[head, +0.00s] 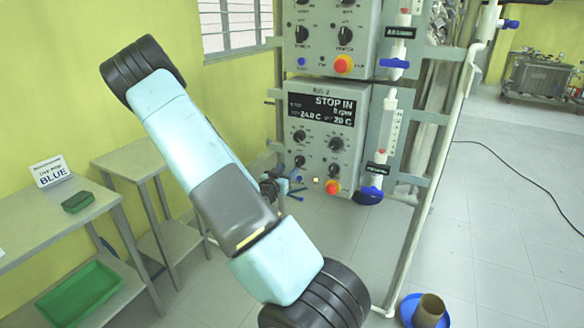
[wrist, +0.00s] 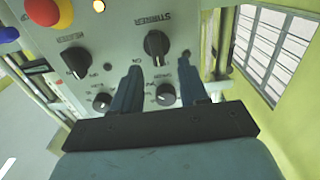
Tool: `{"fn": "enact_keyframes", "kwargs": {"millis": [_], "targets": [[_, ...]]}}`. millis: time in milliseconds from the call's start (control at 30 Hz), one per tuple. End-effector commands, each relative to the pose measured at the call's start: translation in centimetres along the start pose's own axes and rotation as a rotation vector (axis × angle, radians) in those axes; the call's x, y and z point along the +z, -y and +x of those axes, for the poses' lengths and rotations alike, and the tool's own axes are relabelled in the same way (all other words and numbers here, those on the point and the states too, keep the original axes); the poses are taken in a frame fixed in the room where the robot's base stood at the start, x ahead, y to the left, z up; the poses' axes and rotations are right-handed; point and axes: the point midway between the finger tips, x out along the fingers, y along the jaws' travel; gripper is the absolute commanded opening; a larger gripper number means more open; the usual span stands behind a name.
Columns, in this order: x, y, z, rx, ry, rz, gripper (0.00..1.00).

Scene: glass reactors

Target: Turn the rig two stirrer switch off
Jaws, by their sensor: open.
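The rig two control box (head: 322,130) is grey, with a lit display that reads "STOP IN" and 0 rpm. In the upside-down wrist view, the stirrer switch (wrist: 156,45) sits under the STIRRER label. My gripper (wrist: 160,64) is open and empty, its blue fingers in front of the panel on either side of a small knob (wrist: 167,95). The stirrer switch lies just beyond the fingertips, between their lines. I cannot tell whether they touch the panel.
The heater knob (wrist: 74,62) is beside the stirrer switch. A red stop button (head: 332,187) and a lit yellow button (head: 316,180) are low on the box. Another box (head: 327,40) is above. A white pipe frame (head: 440,150) stands right; metal tables (head: 45,220) stand left.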

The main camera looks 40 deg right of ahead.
Motion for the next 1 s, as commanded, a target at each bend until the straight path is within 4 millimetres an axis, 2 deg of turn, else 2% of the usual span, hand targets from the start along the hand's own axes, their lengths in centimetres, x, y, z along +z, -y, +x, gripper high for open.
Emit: {"fn": "enact_keyframes", "kwargs": {"millis": [33,200,400,600,1000], "targets": [[0.0,0.1,-1.2,-0.003,0.001,0.0,0.44],[0.0,0.3,-4.4,-0.004,0.001,0.001,0.44],[0.1,0.4,-7.0,-0.004,0.0,0.001,0.44],[0.1,0.3,-8.1,-0.003,0.0,0.0,0.44],[0.1,0.3,-8.1,-0.002,-0.001,0.001,0.44]]}}
